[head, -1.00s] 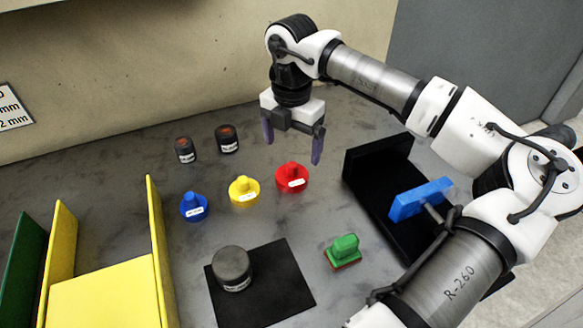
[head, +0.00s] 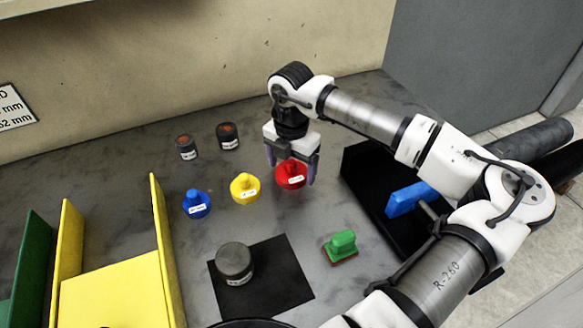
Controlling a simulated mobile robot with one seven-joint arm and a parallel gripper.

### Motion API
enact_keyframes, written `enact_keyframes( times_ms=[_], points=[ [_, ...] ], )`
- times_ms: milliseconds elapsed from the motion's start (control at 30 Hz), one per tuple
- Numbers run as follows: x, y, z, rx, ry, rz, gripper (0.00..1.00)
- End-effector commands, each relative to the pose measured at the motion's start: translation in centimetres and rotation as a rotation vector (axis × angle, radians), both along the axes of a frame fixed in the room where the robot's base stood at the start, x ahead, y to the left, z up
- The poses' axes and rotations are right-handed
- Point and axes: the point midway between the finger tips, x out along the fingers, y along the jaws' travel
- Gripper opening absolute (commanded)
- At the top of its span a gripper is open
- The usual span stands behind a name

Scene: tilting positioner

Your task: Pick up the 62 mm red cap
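The red cap (head: 290,176) sits on the grey bench, to the right of the yellow cap (head: 244,188) and the blue cap (head: 196,204). It is round with a knob on top and a white label too small to read. My gripper (head: 291,172) is over the red cap, with its purple fingers apart, one toward each side of the cap. The gripper body hides the top of the cap. I cannot tell whether the fingers touch it.
A dark grey jar (head: 234,262) stands on a black mat (head: 282,290). A black fixture with a blue handle (head: 408,199) stands at the right. Two small dark jars (head: 187,147) (head: 228,136) stand behind.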

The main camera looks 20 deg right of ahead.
Motion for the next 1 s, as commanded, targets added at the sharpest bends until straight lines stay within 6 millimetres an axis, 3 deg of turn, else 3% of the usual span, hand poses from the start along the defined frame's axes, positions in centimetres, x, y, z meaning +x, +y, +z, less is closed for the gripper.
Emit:
enact_keyframes(
  times_ms=[33, 300, 567, 733, 867, 1000],
  points=[
    [0.0, 0.0, 0.0, 0.000, 0.000, 0.000, 0.76],
    [0.0, 0.0, 0.1, 0.000, 0.000, 0.000, 0.44],
    [0.0, 0.0, 0.2, -0.001, -0.001, 0.000, 0.44],
    [0.1, -0.1, 1.3, -0.002, -0.002, 0.000, 0.44],
    [0.1, -0.1, 3.4, -0.004, -0.003, 0.000, 0.44],
    [0.1, -0.1, 6.9, -0.005, -0.003, -0.001, 0.44]
  ],
)
